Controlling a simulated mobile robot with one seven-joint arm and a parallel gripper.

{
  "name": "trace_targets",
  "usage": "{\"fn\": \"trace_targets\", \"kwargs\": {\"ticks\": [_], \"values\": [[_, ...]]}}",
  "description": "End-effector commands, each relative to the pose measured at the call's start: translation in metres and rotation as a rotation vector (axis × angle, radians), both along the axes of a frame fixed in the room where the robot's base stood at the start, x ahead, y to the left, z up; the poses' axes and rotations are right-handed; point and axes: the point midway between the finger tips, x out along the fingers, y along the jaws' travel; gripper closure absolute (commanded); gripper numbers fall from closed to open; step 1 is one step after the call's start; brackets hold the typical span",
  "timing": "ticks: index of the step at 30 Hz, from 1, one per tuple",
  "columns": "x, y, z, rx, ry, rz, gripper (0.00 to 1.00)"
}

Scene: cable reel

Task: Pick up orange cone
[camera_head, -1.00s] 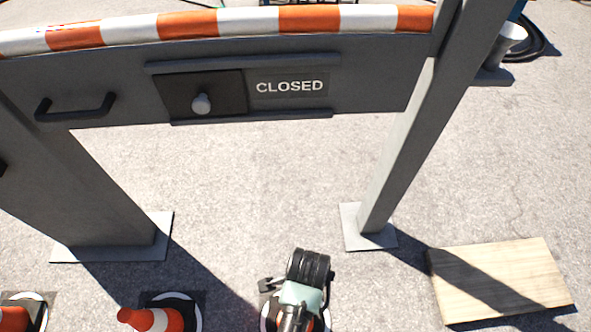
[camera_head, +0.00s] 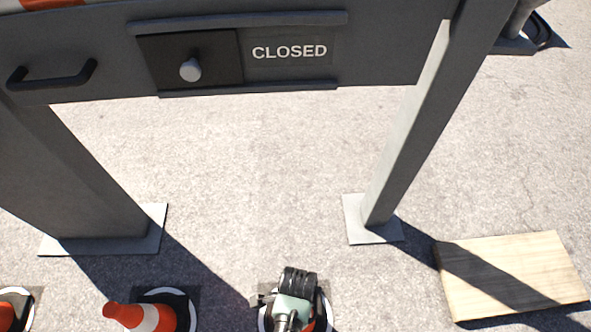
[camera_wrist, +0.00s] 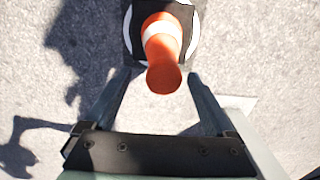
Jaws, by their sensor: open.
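An orange cone (camera_wrist: 163,60) with a white band stands upright on a dark base with a white ring, seen in the wrist view from above. Its top lies between and just beyond the fingertips of my gripper (camera_wrist: 160,78). My gripper is open and empty, and no contact with the cone shows. In the head view, my gripper (camera_head: 290,290) is over this cone and hides most of it. A second orange and white cone (camera_head: 150,316) stands to the left, and part of a third cone (camera_head: 12,310) shows at the left edge.
A grey barrier panel (camera_head: 380,50) marked CLOSED, with a handle (camera_head: 50,75) and a knob (camera_head: 190,69), spans two grey posts beyond the cones. The right post (camera_head: 405,150) stands near my arm. A wooden board (camera_head: 520,260) lies at the right. Pavement between the posts is clear.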

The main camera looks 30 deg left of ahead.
Motion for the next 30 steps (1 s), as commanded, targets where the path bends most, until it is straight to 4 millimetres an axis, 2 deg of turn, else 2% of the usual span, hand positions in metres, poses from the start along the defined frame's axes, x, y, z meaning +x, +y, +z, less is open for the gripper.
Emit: {"fn": "trace_targets", "kwargs": {"ticks": [1,6,15,30], "values": [[0.000,0.002,-0.012,-0.001,0.001,0.001,0.10],[0.001,0.005,-0.036,0.000,0.001,-0.001,0.10],[0.002,0.005,-0.038,0.001,-0.001,0.000,0.10],[0.001,0.005,-0.038,0.000,0.000,0.000,1.00]]}}
